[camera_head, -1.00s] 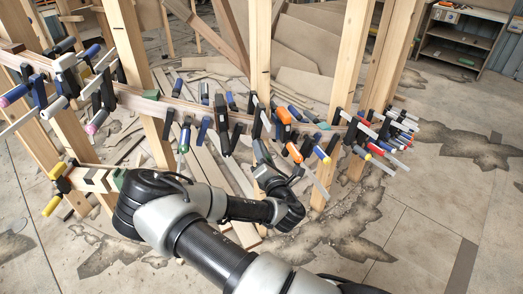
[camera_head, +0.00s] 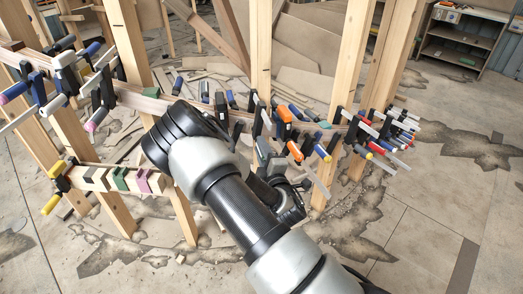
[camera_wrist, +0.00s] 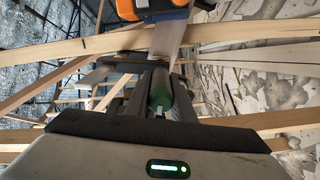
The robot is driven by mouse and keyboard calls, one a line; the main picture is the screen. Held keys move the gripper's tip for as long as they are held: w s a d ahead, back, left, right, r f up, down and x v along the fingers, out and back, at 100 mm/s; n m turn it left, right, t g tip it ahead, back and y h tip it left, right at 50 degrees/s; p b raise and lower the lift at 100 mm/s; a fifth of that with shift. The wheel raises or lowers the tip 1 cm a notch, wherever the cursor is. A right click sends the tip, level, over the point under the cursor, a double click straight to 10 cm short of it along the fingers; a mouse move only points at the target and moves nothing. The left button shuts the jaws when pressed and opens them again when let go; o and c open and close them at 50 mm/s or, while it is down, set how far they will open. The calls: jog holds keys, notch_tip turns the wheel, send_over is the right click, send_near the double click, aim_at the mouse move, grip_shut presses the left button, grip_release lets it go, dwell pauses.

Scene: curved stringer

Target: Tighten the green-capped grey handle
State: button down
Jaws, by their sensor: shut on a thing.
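In the wrist view the green-capped grey handle (camera_wrist: 160,88) lies between the two dark fingers of my gripper (camera_wrist: 154,92), its green end toward the palm. The fingers are shut on it, and its far part runs up toward a flat pale clamp bar (camera_wrist: 168,42). In the head view my gripper (camera_head: 264,152) is at the clamp row on the curved stringer, just left of the orange-handled clamps. There the held handle is hidden or too small to make out.
An orange and blue clamp (camera_wrist: 165,10) is close above my gripper. More clamps crowd the right end (camera_head: 375,135) and left end (camera_head: 75,80) of the stringer. Upright wooden posts (camera_head: 345,80) stand close by. The floor at the right is open.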

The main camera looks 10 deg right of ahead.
jog(key=m+b, duration=0.1)
jog(key=m, duration=0.2)
jog(key=shift+m+b, duration=0.3)
jog(key=shift+m, duration=0.1)
jog(key=m+b, duration=0.2)
jog(key=m, duration=0.1)
jog(key=shift+m, duration=0.3)
jog(key=m+b, duration=0.4)
jog(key=shift+d, duration=0.15)
jog(key=shift+r+m+b, duration=0.1)
jog(key=shift+m+b, duration=1.35)
jog(key=shift+m, duration=0.45)
jog(key=c, duration=1.5)
grip_release()
jog(key=shift+s, duration=0.1)
